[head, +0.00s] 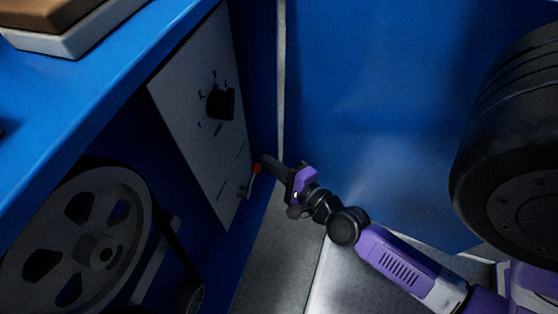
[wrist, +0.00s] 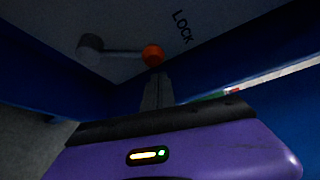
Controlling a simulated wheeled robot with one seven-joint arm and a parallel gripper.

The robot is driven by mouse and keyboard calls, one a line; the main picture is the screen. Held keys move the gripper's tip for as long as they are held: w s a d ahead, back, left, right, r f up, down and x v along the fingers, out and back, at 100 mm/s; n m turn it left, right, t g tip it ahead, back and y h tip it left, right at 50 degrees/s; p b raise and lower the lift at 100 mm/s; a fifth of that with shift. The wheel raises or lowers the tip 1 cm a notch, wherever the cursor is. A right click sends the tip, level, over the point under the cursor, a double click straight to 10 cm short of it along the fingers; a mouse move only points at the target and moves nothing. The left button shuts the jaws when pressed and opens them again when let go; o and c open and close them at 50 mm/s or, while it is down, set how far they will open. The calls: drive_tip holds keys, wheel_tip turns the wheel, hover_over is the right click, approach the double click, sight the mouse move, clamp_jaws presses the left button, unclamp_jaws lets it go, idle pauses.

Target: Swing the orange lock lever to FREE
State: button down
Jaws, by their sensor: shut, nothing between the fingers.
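The lock lever has an orange ball end (head: 257,168) and a grey arm, low on the white panel (head: 190,105) in the head view. In the wrist view the orange ball (wrist: 153,55) is at upper centre. The lever's grey arm (wrist: 120,53) runs left from it to a dark pivot (wrist: 90,45). The word LOCK (wrist: 181,27) is printed just right of the ball. My gripper (head: 266,160) is shut and empty, its tips at the ball. In the wrist view the closed fingers (wrist: 156,85) sit just below the ball; whether they touch it is unclear.
A black rotary knob (head: 221,102) sits higher on the panel. A large spoked pulley (head: 85,245) with a belt is at lower left, inside the blue housing (head: 110,80). A blue wall (head: 370,110) stands close on the right.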

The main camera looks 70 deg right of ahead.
drive_tip(key=shift+w+a+r, duration=0.1)
drive_tip(key=shift+a+r, duration=0.05)
drive_tip(key=shift+a, duration=0.4)
drive_tip(key=shift+a, duration=0.1)
drive_tip(key=a+r+n+t+b, duration=0.1)
drive_tip(key=a+n+t+b, duration=0.4)
drive_tip(key=a+n, duration=0.4)
drive_tip(key=shift+s+r+n+t, duration=0.2)
drive_tip(key=shift+n+t, duration=0.4)
drive_tip(key=shift+n, duration=1)
drive_tip(key=shift+a, duration=0.1)
